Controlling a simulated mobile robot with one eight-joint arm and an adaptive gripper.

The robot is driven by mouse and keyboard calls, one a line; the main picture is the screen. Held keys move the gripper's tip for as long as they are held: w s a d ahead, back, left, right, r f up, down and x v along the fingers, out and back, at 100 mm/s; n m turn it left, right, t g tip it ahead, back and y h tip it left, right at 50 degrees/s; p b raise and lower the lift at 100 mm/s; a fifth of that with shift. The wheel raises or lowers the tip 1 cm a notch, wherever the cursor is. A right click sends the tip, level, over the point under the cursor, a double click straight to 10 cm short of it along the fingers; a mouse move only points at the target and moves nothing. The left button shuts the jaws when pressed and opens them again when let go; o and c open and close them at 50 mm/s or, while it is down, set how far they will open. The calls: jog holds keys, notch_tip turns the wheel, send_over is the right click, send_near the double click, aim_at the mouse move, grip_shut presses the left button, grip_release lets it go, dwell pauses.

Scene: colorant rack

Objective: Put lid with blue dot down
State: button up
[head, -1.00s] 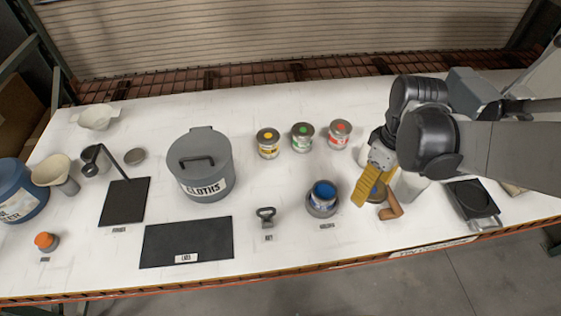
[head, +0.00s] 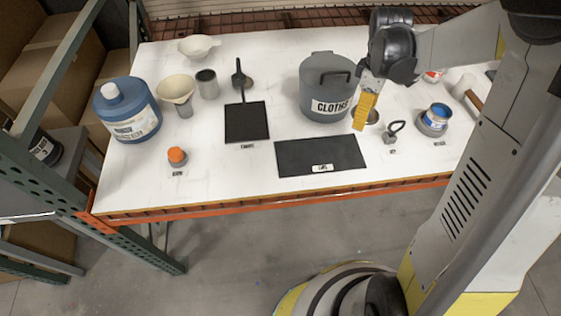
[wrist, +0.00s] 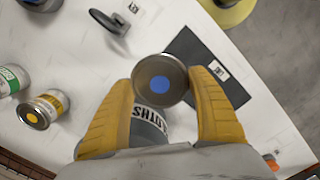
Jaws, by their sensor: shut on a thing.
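The round metal lid with a blue dot (wrist: 158,83) is between the yellow fingers of my gripper (wrist: 160,100) in the wrist view, its dotted face toward the camera. In the head view my gripper (head: 364,113) hangs above the table between the grey cloths bin and the black mat's right end. The lid (head: 374,117) shows there partly behind the fingers. The black mat labelled LIDS (head: 290,160) lies bare at the table's front; it also shows in the wrist view (wrist: 237,92), beyond the lid.
The grey CLOTHS bin (head: 318,78) stands just left of my gripper. A small black-handled tool (head: 392,134) and a blue-paint can (head: 437,117) are to the right. A black pad (head: 246,128) lies left of the mat. Wrist view: a yellow-dotted can (wrist: 45,108).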

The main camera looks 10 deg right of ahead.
jog(key=b, duration=0.3)
send_over(319, 153)
notch_tip(319, 153, down, 7)
jog(key=shift+w+f, duration=0.1)
jog(key=shift+f, duration=0.1)
jog(key=shift+f+b, duration=0.65)
jog(key=shift+f, duration=1.25)
jog(key=shift+f, duration=0.2)
jog(key=o, duration=0.7)
jog(key=shift+c, duration=0.2)
jog(key=shift+o, duration=0.5)
jog(key=shift+r, duration=0.1)
